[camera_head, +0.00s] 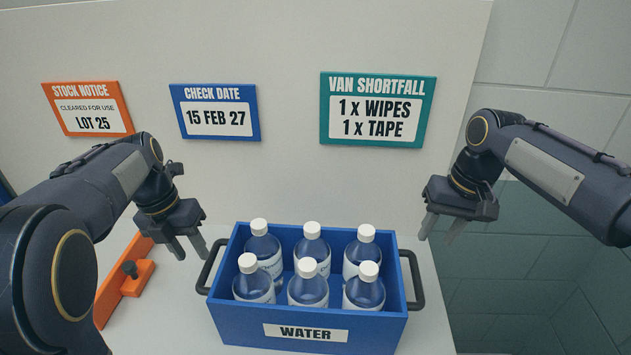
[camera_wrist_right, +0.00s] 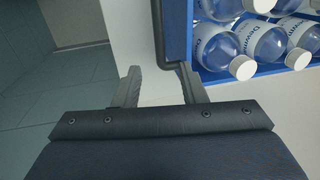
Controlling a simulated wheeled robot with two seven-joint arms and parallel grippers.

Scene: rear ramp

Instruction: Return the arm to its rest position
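My left gripper (camera_head: 188,247) is open and empty, above and to the left of the blue water crate, near its left handle. My right gripper (camera_head: 437,229) is open and empty, above and to the right of the crate's right handle. In the right wrist view its two fingers (camera_wrist_right: 160,88) are spread apart with nothing held between them. The crate's right handle (camera_wrist_right: 163,35) shows behind one finger there; I cannot tell how close it is.
The blue crate (camera_head: 231,325) labelled WATER holds several white-capped bottles on a pale surface. An orange fixture (camera_head: 124,285) lies left of it. Behind stands a pale wall with a stock notice (camera_head: 88,108), a check date sign (camera_head: 215,111) and a van shortfall sign (camera_head: 376,109).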

